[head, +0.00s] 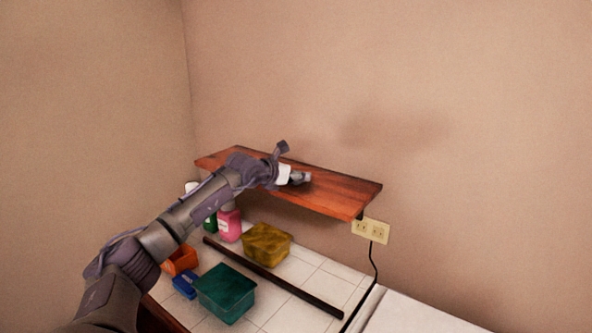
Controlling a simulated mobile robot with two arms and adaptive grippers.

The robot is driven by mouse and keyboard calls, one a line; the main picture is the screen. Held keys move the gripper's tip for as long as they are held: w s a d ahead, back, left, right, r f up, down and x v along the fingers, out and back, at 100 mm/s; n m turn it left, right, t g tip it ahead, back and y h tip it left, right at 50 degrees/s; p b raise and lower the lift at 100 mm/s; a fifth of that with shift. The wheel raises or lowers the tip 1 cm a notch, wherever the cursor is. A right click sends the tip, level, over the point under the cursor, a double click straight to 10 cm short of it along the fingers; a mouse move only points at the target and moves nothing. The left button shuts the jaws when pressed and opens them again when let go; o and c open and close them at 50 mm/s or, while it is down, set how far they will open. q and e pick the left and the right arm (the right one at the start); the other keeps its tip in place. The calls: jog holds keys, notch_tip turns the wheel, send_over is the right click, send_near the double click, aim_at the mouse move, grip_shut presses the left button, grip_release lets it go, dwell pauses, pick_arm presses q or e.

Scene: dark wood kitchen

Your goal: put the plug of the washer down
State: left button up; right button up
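My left gripper (284,163) is over the wooden shelf on the back wall. One dark finger points up and to the right. A small white and grey thing (297,177) shows at the gripper's front, over the shelf. I cannot tell whether it is held, stands on the shelf, or is the plug. A dark cord (373,262) runs down from the bottom of the wall outlet (370,231) behind a white appliance top (420,315), perhaps the washer. No plug can be made out clearly at the outlet. My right gripper is not in view.
The brown shelf (340,193) has bare wood at its right end. Below, a tiled counter (318,277) holds a yellow box (267,243), a green tub (226,293), a pink bottle (230,226), an orange bin (181,260) and a dark bar (272,277).

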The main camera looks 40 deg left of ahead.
pick_arm(q)
jog(key=shift+w+f, duration=0.2)
jog(key=shift+w, duration=0.2)
jog(key=shift+s, duration=0.15)
jog(key=c, duration=1.1)
grip_shut()
jog(key=shift+r, duration=0.15)
